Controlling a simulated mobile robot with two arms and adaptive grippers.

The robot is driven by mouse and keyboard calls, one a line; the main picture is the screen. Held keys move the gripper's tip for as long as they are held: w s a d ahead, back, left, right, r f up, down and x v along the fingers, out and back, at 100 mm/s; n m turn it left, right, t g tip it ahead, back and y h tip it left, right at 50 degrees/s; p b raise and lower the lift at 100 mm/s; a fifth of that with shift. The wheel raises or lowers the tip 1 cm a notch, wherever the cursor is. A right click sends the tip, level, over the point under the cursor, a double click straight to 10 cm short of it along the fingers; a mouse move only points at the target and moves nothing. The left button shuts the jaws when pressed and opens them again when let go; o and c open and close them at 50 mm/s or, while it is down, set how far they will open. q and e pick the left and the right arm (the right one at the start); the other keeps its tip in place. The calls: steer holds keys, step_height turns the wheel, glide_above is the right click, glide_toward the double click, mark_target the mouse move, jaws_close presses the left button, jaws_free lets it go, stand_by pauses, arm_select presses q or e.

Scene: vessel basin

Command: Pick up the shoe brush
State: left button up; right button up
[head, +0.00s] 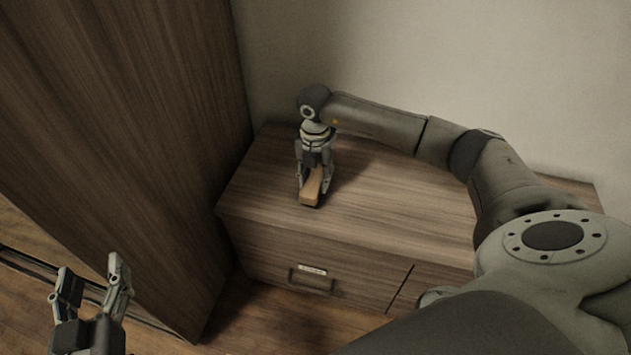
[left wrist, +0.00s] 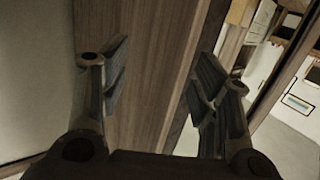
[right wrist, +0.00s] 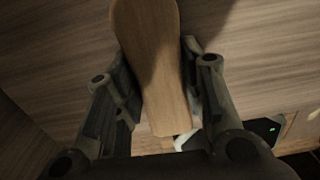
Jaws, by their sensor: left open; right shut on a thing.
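The shoe brush (head: 311,188) is a light wooden block on top of the low wooden cabinet, near its left end. My right gripper (head: 314,186) points down over it with a finger on each side, shut on the brush. In the right wrist view the brush (right wrist: 150,60) runs lengthwise between the fingers of the right gripper (right wrist: 160,95). The brush appears to be at the cabinet top; I cannot tell whether it touches it. My left gripper (head: 90,278) is open and empty at the lower left; its spread fingers also show in the left wrist view (left wrist: 160,85).
The low cabinet (head: 400,215) has a drawer with a handle (head: 311,280) at its front. A tall wooden cabinet (head: 120,130) stands at the left, close to my left gripper. A plain wall (head: 430,70) is behind. The cabinet top right of the brush is clear.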

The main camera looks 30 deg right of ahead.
mark_target(315, 176)
steer(key=shift+r, duration=0.15)
